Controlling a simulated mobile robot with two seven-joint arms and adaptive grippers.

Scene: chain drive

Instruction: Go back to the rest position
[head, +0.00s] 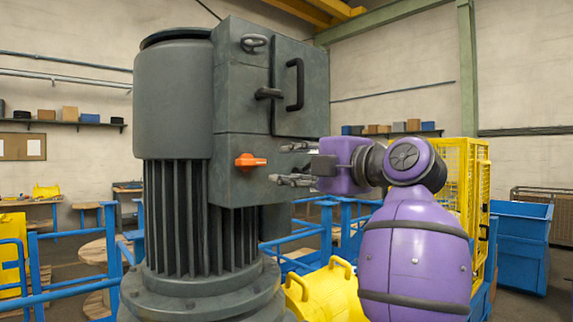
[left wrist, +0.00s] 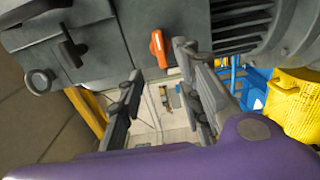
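A large grey machine (head: 175,100) with a ribbed lower body and a box on its side stands at the centre-left of the head view. An orange handle (head: 250,162) sticks out low on the box face and lies nearly level there. My left gripper (head: 283,163) is open, its two fingers apart and pointing left toward the box near the handle. In the left wrist view the open fingers (left wrist: 157,70) show with the orange handle (left wrist: 158,48) just beyond and between their tips. Nothing is held. I cannot tell how wide the gap to the handle is. My right gripper is not in view.
The box also bears a dark pull handle (head: 295,84) and smaller dark knobs. Blue railings (head: 75,234), a yellow drum-like part (head: 325,290), a yellow mesh cage (head: 462,180) and a blue bin (head: 522,245) stand behind. Open air lies above my arm.

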